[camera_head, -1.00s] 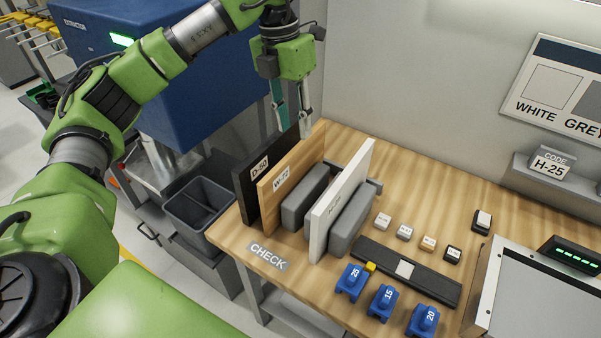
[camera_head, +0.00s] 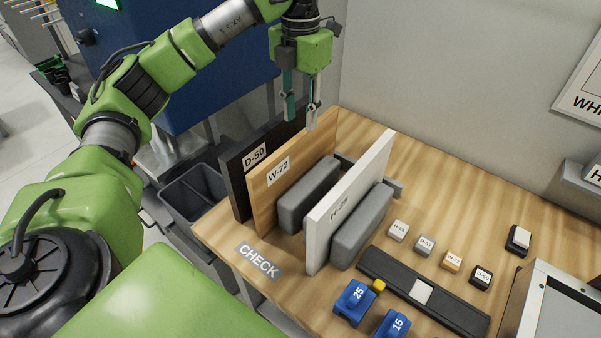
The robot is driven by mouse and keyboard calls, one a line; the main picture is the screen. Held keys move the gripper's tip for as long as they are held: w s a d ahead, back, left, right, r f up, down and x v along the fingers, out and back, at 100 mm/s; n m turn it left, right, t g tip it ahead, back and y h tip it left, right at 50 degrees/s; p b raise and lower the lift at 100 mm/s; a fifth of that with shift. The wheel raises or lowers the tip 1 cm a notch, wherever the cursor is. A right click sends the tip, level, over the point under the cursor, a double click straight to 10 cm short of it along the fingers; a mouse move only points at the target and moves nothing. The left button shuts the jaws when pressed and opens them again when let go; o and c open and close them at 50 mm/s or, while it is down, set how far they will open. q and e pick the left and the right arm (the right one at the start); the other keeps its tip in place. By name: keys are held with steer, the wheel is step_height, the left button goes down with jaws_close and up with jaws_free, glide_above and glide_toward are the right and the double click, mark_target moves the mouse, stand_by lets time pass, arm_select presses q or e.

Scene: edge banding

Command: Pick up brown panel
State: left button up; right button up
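The brown wood panel (camera_head: 262,204), labelled W-72, stands upright on edge on the table. It is between the dark D-50 panel (camera_head: 238,192) and a grey block (camera_head: 309,194). My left gripper (camera_head: 301,122) points down at the far end of the brown panel, with its two fingers apart and nothing seen held between them. Its fingertips are close to the top edges of the brown and dark panels; I cannot tell whether they touch or straddle the brown one. My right gripper is out of view.
A white panel (camera_head: 348,206) stands right of the brown one, with another grey block (camera_head: 361,228) beside it. Small labelled blocks, a dark strip (camera_head: 447,305) and blue numbered pieces (camera_head: 354,301) lie to the right. Dark bins (camera_head: 193,197) stand left of the table.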

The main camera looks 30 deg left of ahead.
mark_target(299, 137)
arm_select(q)
step_height(299, 137, down, 6)
steer(key=shift+s+f, duration=0.15)
steer(key=shift+s+f+p, duration=0.15)
steer(key=shift+f+p, duration=0.2)
steer(key=shift+p, duration=0.1)
step_height(299, 137, down, 4)
steer(key=shift+s+a+r+p, duration=0.15)
steer(key=shift+r+p, duration=0.1)
steer(key=shift+p, duration=0.6)
steer(key=shift+f, duration=0.5)
steer(key=shift+r, duration=0.1)
jaws_close()
